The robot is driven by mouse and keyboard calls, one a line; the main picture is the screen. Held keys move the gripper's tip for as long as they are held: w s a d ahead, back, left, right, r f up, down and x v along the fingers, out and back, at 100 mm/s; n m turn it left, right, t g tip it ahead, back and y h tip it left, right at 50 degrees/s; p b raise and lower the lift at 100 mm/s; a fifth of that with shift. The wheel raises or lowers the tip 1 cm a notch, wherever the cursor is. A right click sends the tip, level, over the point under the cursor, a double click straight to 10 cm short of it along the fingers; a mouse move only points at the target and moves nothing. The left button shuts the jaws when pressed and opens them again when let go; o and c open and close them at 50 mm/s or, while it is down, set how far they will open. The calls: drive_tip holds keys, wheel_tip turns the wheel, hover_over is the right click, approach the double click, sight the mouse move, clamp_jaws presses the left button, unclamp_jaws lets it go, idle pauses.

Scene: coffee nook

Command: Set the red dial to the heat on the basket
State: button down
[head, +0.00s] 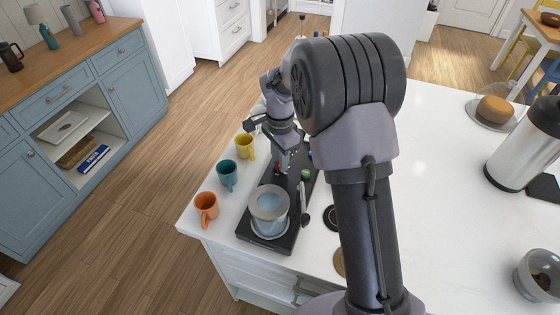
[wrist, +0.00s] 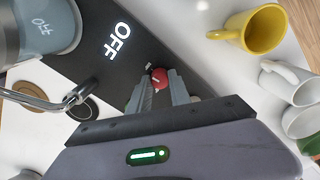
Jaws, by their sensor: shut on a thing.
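The red dial (wrist: 159,77) sits on a black machine top between my gripper's fingertips (wrist: 160,86). My gripper is shut on it. White letters beside the dial read OFF. In the head view my gripper (head: 282,165) reaches down onto the black machine (head: 246,231), and a bit of the red dial (head: 277,168) shows. A grey-blue round vessel, perhaps the basket (head: 269,204), stands at the near end of the machine.
Orange (head: 206,208), teal (head: 228,176) and yellow (head: 246,145) mugs stand left of the machine. A green knob-like thing (head: 305,174) is right of my gripper. A metal handle (wrist: 40,98) crosses near the vessel. The white counter (head: 440,200) is mostly clear at right.

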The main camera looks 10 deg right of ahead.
drive_tip(key=shift+m, duration=0.8)
drive_tip(key=c, duration=1.2)
unclamp_jaws()
wheel_tip(320, 180, up, 17)
drive_tip(key=p, duration=0.5)
drive_tip(key=shift+r, duration=0.2)
